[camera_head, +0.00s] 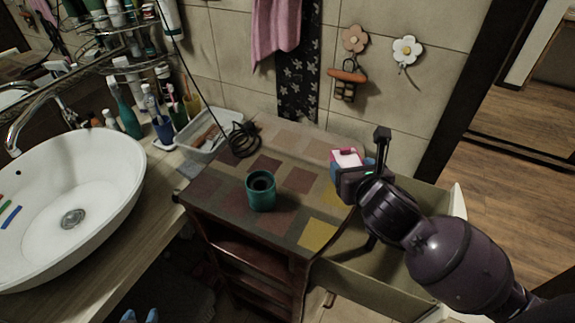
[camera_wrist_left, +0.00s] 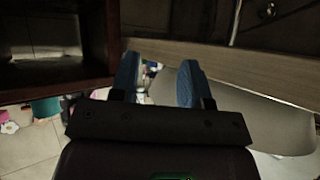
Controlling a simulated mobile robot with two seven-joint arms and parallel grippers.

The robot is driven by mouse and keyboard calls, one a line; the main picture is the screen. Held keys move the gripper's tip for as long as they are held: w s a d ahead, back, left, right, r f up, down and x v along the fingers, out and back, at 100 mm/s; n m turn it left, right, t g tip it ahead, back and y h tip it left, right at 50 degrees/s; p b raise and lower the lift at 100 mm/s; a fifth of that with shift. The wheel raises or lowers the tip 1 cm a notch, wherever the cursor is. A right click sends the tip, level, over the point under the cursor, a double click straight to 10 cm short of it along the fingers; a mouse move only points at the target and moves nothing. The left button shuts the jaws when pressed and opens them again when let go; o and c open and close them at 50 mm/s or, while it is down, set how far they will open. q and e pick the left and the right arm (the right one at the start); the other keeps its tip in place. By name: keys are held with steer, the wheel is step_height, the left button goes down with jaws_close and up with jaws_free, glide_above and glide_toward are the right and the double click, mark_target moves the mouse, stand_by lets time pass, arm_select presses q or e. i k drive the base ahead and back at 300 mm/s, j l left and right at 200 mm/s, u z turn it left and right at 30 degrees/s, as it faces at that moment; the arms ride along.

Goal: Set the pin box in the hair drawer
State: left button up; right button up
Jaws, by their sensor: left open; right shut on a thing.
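The pin box (camera_head: 345,157), a small pink and white box, is in my right gripper (camera_head: 352,168) above the right back corner of the tiled cabinet top. The gripper is shut on it and partly covers it. The hair drawer (camera_head: 362,288) is pulled out, beige, to the right of the cabinet. My right arm crosses over it and hides part of its inside. My left gripper (camera_head: 143,316) shows only its blue fingertips at the bottom of the head view. In the left wrist view my left gripper (camera_wrist_left: 160,80) is open and empty, below the counter edge.
A teal cup (camera_head: 261,192) stands on the cabinet top (camera_head: 215,200). A grey tray (camera_head: 208,140) and a coiled black cable (camera_head: 243,142) lie at its back left. A white basin (camera_head: 70,210) fills the left. The cabinet's open shelves (camera_head: 255,262) face front.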

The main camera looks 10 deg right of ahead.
mark_target(395, 272)
steer(key=l+u, duration=0.2)
steer(key=u, duration=0.15)
steer(key=l+u, duration=0.15)
steer(key=u, duration=0.2)
steer(key=k+l+u, duration=0.1)
steer(key=u, duration=0.25)
